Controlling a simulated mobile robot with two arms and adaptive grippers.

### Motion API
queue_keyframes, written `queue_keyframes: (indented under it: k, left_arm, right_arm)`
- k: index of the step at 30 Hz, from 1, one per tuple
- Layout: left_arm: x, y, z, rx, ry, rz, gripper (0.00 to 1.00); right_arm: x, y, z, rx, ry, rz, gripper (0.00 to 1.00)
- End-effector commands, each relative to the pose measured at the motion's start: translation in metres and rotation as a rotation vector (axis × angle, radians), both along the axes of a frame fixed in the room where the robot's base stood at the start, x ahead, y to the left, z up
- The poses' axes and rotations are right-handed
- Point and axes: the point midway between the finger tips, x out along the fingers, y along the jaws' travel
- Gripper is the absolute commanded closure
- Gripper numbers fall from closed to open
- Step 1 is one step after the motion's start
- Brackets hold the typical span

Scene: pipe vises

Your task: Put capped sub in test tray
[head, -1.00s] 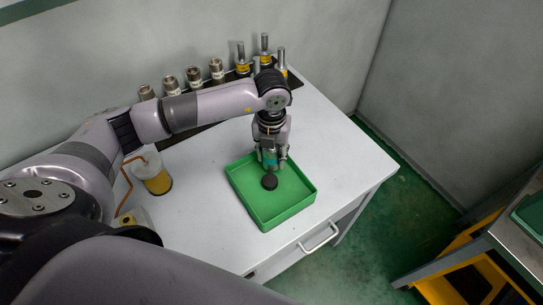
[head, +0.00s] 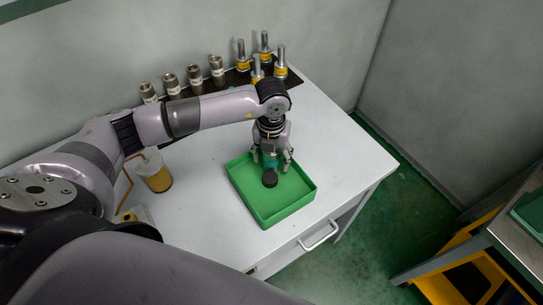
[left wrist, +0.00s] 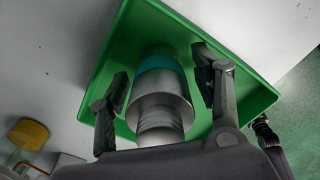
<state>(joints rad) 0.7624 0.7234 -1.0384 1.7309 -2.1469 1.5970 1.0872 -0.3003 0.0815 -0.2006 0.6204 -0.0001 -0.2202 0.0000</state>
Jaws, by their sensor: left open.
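The capped sub, a grey metal cylinder with a teal band and a black end (head: 270,179), is in the green test tray (head: 291,212). In the left wrist view the sub (left wrist: 161,100) shows its metal body and teal band, inside the outline of the tray (left wrist: 262,98). My left gripper (head: 272,162) is above the tray. It is open, with a finger on each side of the sub and a visible gap to it; the fingers also show in the left wrist view (left wrist: 161,75). The contact between sub and tray floor is hidden.
Several metal fittings (head: 194,78) and yellow-banded plugs (head: 280,62) stand on a dark strip at the table's back. A yellow-filled container (head: 157,177) stands left of the tray. The white table (head: 345,160) is clear right of the tray.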

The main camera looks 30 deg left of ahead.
Motion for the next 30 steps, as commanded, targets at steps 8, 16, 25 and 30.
queue_keyframes:
  k: [8, 16, 25, 30]
  left_arm:
    - [0.001, 0.000, 0.005, -0.001, -0.001, 0.000, 0.41]
    - [0.001, 0.000, 0.053, 0.000, -0.007, -0.002, 0.41]
    - [0.001, 0.000, 0.109, 0.000, -0.003, -0.001, 0.41]
    - [0.000, 0.000, 0.121, -0.001, 0.000, 0.000, 0.41]
  right_arm:
    - [0.000, 0.001, 0.003, 0.001, 0.000, 0.000, 0.47]
    - [0.000, 0.002, -0.018, 0.002, -0.001, -0.001, 0.47]
    - [0.000, 0.003, -0.033, 0.003, 0.000, -0.002, 0.47]
    - [0.000, 0.002, -0.035, 0.003, 0.000, -0.002, 0.47]
